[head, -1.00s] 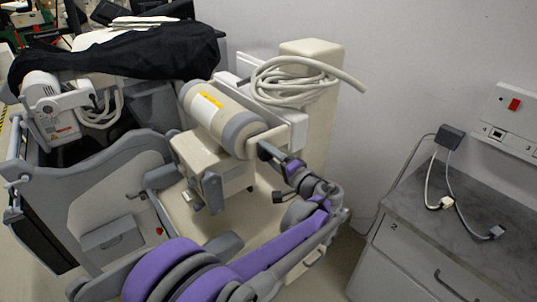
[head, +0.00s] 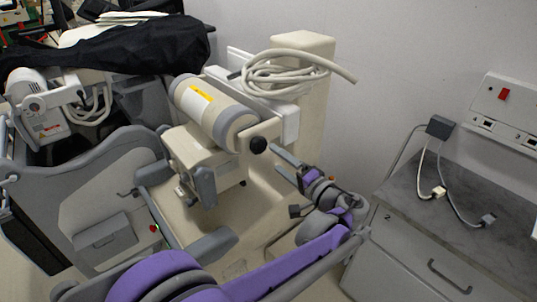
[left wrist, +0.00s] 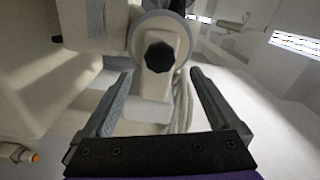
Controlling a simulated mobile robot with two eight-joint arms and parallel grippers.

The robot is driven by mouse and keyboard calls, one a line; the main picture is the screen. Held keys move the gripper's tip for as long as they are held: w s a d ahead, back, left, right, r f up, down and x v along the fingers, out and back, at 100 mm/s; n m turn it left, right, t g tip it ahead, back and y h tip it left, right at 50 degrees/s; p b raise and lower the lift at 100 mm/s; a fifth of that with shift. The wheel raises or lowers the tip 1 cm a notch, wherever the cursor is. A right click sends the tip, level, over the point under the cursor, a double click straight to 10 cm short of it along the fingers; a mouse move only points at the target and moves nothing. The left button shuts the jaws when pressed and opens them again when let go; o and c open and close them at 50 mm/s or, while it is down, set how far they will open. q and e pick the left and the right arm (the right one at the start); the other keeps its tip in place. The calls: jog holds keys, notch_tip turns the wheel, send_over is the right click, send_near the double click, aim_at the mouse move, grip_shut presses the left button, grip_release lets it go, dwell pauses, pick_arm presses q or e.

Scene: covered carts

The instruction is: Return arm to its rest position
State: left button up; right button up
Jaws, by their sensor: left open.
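My left gripper (head: 283,165) is open and empty in the head view, at the end of my purple and grey left arm. It is just right of and below a black knob (head: 258,145) on the end of a beige cylinder (head: 215,112). In the left wrist view, my left gripper's two grey fingers (left wrist: 158,98) are spread apart with the black knob (left wrist: 160,57) beyond them, and a clear gap shows in the head view. My right gripper is not in view.
A beige machine column (head: 316,110) with a coiled cable (head: 285,75) stands behind the cylinder. A grey cabinet (head: 450,225) with a socket box and leads is at the right. A black cloth (head: 105,45) covers a cart at the back left. Floor between machine and cabinet looks narrow.

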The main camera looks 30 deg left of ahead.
pick_arm(q)
jog(key=shift+v, duration=1.1)
jog(key=s+a+f+g+h, duration=0.35)
jog(key=s+f+h, duration=0.45)
jog(key=s+f, duration=0.4)
jog(key=s+d+f+t+h, duration=0.1)
jog(key=s+d+f+h, duration=0.2)
jog(key=s, duration=0.3)
jog(key=s+d+f+n+t+h, duration=0.1)
jog(key=s+d+f+h, duration=0.3)
jog(key=s, duration=0.3)
jog(key=shift+d+n+h, duration=0.3)
jog(key=shift+d+h, duration=0.5)
